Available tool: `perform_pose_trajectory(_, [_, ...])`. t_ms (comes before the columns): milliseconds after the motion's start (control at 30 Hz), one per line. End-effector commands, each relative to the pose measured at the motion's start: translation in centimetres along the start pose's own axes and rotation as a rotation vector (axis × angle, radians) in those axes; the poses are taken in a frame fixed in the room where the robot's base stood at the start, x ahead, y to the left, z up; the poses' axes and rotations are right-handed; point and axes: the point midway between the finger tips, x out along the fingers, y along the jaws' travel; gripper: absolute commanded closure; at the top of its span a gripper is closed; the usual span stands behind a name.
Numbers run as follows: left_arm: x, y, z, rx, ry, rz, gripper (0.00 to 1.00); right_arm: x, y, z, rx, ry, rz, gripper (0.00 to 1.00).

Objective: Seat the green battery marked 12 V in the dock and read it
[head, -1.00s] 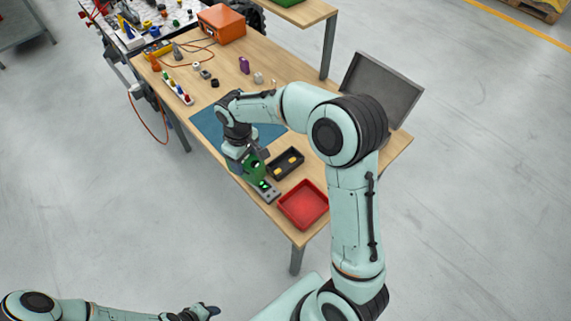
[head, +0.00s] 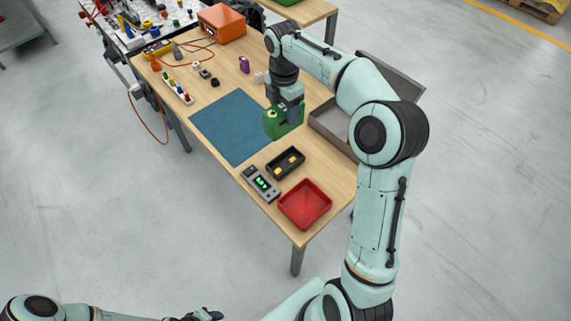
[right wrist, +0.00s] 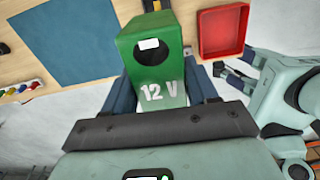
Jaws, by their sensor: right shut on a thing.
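The green battery (head: 283,121) is in my right gripper (head: 286,108), which is shut on it and holds it above the table, between the blue mat and the grey case. In the right wrist view, the battery (right wrist: 150,68) shows a white "12 V" mark and a dark round recess with a pale patch. The dock (head: 261,184) is a grey unit at the table's front edge. Its green display is lit, but the characters are too small to read. The dock is apart from the battery. My left gripper (head: 207,314) is low at the bottom edge, away from the table; its jaws are unclear.
A black tray with yellow pieces (head: 275,170) and a red tray (head: 304,222) stand beside the dock. The blue mat (head: 230,125) is bare. An open grey case (head: 332,127) is at the right, partly behind my arm. Small parts and an orange box (head: 221,23) lie farther back.

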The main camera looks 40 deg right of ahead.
Motion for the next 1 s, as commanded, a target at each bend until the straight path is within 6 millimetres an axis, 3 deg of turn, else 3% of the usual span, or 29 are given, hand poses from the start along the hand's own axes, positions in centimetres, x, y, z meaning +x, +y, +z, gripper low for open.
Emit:
perform_pose_trajectory(167, [0.4,-0.2,0.3,-0.001,-0.004,-0.001,0.57,0.6,-0.1,0.3,-0.039,0.000,0.003,1.00])
perform_pose_trajectory(700, [2.7,-1.6,1.9,-0.009,-0.025,-0.009,0.57,12.2,-0.1,0.4,-0.038,0.000,0.002,1.00])
perform_pose_trajectory(1000, [3.0,-1.8,2.1,-0.010,-0.027,-0.010,0.57,15.1,0.0,0.4,-0.038,-0.001,0.006,1.00])
